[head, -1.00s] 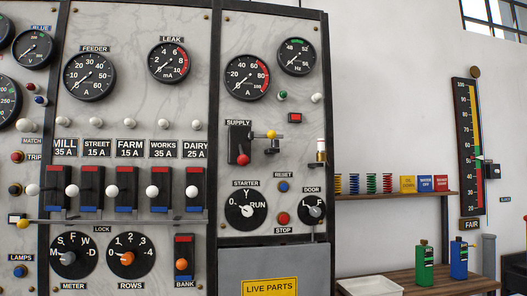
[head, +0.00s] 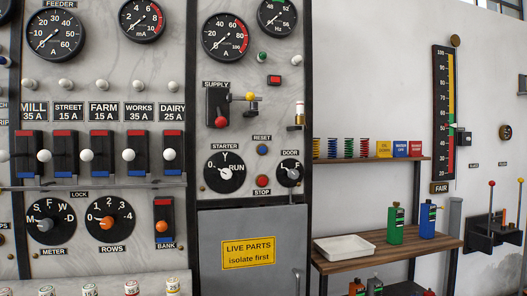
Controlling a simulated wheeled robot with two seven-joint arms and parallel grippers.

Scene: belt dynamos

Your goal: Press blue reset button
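The blue reset button (head: 262,149) is a small round button on the marble panel, under the RESET label (head: 262,138). It sits above the red STOP button (head: 262,181), between the STARTER dial (head: 224,172) and the DOOR dial (head: 290,172). Nothing covers the blue button. Neither of my grippers shows in the head view.
The SUPPLY switch (head: 217,104) with a red knob juts out above the starter dial. A grey door with a yellow LIVE PARTS sign (head: 248,254) lies below. At right, a wooden bench (head: 385,251) holds a white tray (head: 344,247) and green and blue bottles.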

